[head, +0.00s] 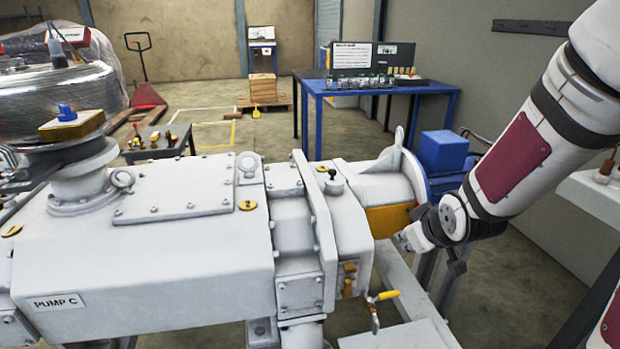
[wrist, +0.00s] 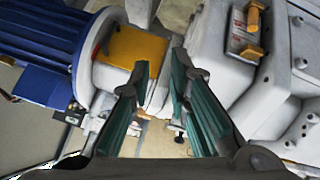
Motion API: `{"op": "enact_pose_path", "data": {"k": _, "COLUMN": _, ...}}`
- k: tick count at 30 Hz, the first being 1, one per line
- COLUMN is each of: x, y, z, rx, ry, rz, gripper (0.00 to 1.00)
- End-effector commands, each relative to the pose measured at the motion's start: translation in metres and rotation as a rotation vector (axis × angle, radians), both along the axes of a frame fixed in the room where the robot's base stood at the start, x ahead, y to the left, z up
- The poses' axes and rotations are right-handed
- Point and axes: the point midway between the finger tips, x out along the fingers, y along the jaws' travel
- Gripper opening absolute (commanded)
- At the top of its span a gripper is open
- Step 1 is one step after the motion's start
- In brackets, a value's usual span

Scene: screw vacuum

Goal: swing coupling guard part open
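The coupling guard part is an orange-yellow curved plate (head: 390,219) on the side of the coupling between the white pump (head: 190,255) and the blue motor. It also shows in the wrist view (wrist: 136,48), between the blue ribbed motor and the pale pump body. The plate looks closed against the housing. My gripper (head: 405,240) is beside the plate's lower right in the head view and partly hides it. In the wrist view my gripper (wrist: 159,65) is open, with green-padded fingers apart and nothing between them. The left fingertip overlaps the plate's lower edge; contact cannot be told.
A yellow-handled valve (head: 383,297) juts out below the pump's end. The blue motor (wrist: 42,38) lies left in the wrist view. A blue workbench (head: 380,88) and a small tool table (head: 158,145) stand behind the pump. Floor shows beyond the pump.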

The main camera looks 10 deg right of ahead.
Motion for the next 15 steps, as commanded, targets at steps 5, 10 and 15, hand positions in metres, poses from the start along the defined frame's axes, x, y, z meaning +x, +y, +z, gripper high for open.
{"op": "enact_pose_path", "data": {"k": 5, "x": 0.034, "y": -0.019, "z": -0.082, "rx": 0.079, "ry": -0.140, "rz": 0.029, "gripper": 0.18}}
{"op": "enact_pose_path", "data": {"k": 10, "x": 0.057, "y": -0.037, "z": -0.128, "rx": 0.158, "ry": -0.340, "rz": 0.016, "gripper": 0.18}}
{"op": "enact_pose_path", "data": {"k": 15, "x": 0.066, "y": -0.065, "z": -0.151, "rx": 0.221, "ry": -0.583, "rz": -0.053, "gripper": 0.18}}
